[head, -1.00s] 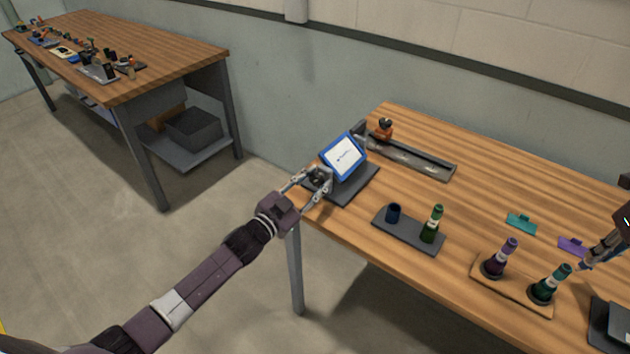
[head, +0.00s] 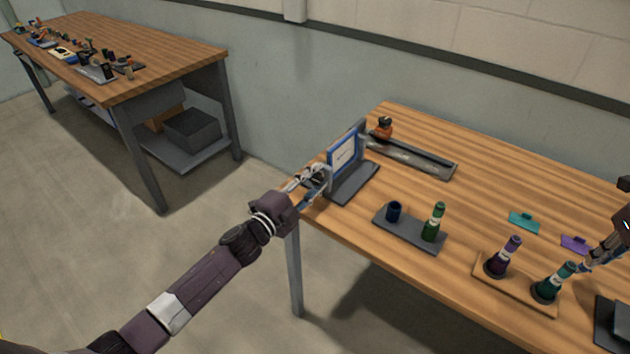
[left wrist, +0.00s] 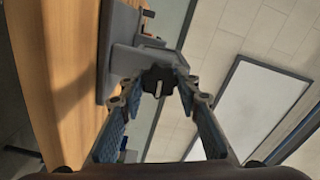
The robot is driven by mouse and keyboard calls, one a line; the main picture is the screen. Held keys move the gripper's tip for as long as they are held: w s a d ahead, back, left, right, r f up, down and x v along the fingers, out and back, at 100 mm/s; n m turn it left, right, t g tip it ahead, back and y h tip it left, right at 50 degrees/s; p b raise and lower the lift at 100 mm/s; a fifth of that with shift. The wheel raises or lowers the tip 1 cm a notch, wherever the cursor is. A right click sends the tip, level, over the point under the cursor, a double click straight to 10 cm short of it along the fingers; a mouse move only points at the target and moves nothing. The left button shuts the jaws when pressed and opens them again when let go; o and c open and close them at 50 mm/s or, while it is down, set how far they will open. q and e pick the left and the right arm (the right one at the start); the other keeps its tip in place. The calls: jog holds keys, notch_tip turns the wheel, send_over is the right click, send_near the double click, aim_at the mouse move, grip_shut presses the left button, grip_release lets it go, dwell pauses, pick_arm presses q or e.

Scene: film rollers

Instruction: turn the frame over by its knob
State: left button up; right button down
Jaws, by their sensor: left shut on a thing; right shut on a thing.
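The blue frame (head: 343,150) with a white card stands near upright on its dark grey stand (head: 352,184), seen at a steep angle. My left gripper (head: 318,179) is at the frame's near left side, largely hiding the knob in the head view. In the left wrist view the dark knob (left wrist: 158,79) with a pale mark sits between the fingertips, and my left gripper (left wrist: 157,92) is shut on it. My right gripper (head: 585,264) is at the right edge, shut at the top of a teal-green roller (head: 553,281).
A purple roller (head: 502,257) shares the wooden base with the teal-green one. A grey tray (head: 408,228) holds a navy cup and a green roller. A long grey rail (head: 413,158) lies behind. Teal (head: 524,222) and purple (head: 574,244) clips lie on the table.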

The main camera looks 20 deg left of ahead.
pick_arm(q)
jog(key=shift+m, duration=0.5)
jog(key=o, duration=1.2)
jog(key=v, duration=1.2)
